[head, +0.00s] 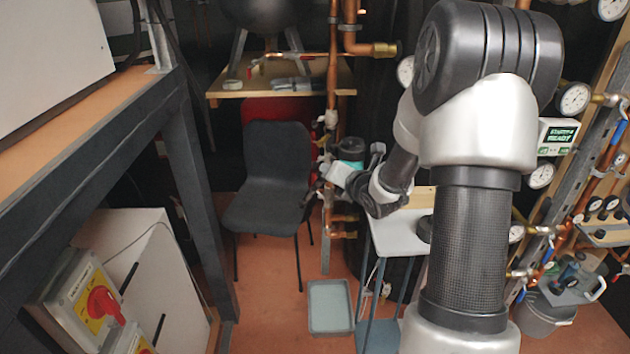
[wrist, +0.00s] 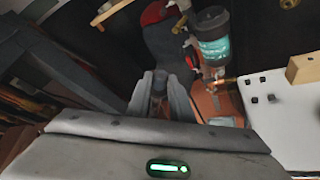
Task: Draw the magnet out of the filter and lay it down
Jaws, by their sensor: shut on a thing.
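The filter (head: 350,150) is a dark canister with a teal band on the copper pipework in the middle of the head view. In the wrist view the filter (wrist: 213,45) shows as a clear teal body with a dark top, to the right of my fingers. My gripper (head: 332,174) is beside and just below the filter in the head view. In the wrist view my gripper (wrist: 160,85) has its two grey fingers close together around a small thing. I take this to be the magnet, but it is mostly hidden between the fingers and its outline is unclear.
A pale-topped trolley (head: 395,232) stands right of the pipes; in the wrist view its top (wrist: 285,125) carries a wooden block (wrist: 304,68) and small dark pieces. A grey-green tray (head: 330,305) lies on the floor. A black chair (head: 272,190) stands left of the pipes.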

